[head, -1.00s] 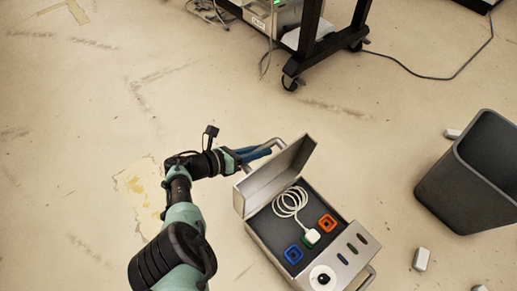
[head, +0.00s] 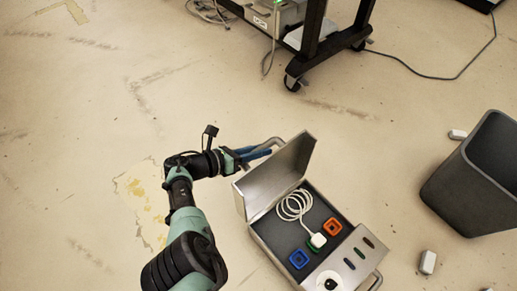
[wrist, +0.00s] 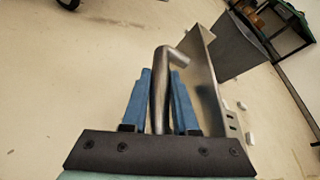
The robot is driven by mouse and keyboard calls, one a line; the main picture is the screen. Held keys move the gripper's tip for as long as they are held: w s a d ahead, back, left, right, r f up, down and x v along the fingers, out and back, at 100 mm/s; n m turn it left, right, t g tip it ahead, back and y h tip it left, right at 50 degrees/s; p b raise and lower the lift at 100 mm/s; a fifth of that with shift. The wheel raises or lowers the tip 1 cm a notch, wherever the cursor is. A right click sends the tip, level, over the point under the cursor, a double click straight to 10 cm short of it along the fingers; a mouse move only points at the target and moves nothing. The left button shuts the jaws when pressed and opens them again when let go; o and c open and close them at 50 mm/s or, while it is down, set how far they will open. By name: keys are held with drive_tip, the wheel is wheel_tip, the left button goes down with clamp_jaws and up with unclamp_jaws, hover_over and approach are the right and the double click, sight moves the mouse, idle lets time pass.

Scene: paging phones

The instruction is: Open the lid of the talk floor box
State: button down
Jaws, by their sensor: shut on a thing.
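The talk floor box (head: 262,243) is a silver metal case on the floor. Its lid (head: 275,180) stands raised, and the inside shows. A coiled white cord (head: 292,205) with a white plug (head: 318,240), a blue square socket (head: 298,259) and an orange one (head: 332,228) are inside. My gripper (head: 258,153) is at the lid's outer side, shut on the bent metal handle (head: 278,141). In the wrist view, the blue fingers close on both sides of the handle (wrist: 158,90), with the lid (wrist: 205,85) just to the right.
A dark grey bin (head: 468,190) stands at the right, with small white blocks (head: 427,262) on the floor near it. A black wheeled cart (head: 312,50) stands at the back, with cables nearby. The floor at the left is clear.

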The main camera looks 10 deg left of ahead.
drive_tip(key=shift+d, duration=0.15)
drive_tip(key=c, duration=0.7)
unclamp_jaws()
drive_tip(key=p+v, duration=0.5)
drive_tip(key=v, duration=0.8)
drive_tip(key=shift+w, duration=0.1)
